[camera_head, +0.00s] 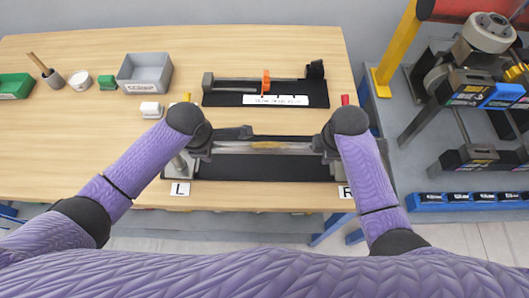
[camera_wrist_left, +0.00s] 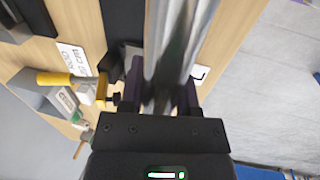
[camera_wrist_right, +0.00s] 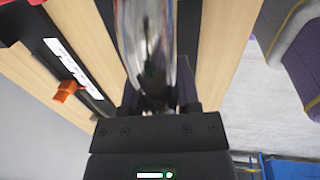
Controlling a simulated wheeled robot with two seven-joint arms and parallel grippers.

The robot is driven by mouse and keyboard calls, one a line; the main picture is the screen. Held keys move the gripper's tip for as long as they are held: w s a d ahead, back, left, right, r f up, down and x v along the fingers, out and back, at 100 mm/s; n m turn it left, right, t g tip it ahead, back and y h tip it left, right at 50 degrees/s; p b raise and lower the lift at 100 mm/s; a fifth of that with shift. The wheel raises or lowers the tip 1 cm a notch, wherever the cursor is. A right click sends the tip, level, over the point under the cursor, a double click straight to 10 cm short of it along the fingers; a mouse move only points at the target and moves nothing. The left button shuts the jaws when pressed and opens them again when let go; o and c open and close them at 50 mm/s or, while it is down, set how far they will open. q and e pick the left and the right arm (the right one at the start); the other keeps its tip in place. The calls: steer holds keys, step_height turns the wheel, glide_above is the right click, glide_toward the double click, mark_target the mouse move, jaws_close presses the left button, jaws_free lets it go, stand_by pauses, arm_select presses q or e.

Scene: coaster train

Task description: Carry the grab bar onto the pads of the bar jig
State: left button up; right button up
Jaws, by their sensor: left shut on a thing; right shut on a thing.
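The grab bar (camera_head: 268,145) is a shiny metal bar lying crosswise between my two grippers in the head view. My left gripper (camera_head: 205,150) is shut on its left end, and my right gripper (camera_head: 325,146) is shut on its right end. The bar also fills the middle of the left wrist view (camera_wrist_left: 172,50) and of the right wrist view (camera_wrist_right: 147,45). Below it on the table is a black base (camera_head: 260,169), seemingly the bar jig, with labels L (camera_head: 180,189) and R (camera_head: 345,191) at its front corners. The pads, and whether the bar touches them, are hidden by my grippers.
A second black fixture (camera_head: 225,99) with an orange clamp (camera_head: 266,80) stands behind. Machinery (camera_head: 470,90) stands at right. The table's left front is clear.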

arm_select(q)
jaws_close()
arm_select(e)
jaws_close()
arm_select(q)
steer(key=shift+w+r, duration=0.1)
arm_select(e)
steer(key=shift+w+r, duration=0.1)
stand_by(0.5)
arm_select(q)
steer(key=shift+r+p, duration=0.35)
steer(key=shift+p, duration=0.05)
arm_select(e)
steer(key=shift+r, duration=0.3)
arm_select(q)
steer(key=shift+f, duration=0.1)
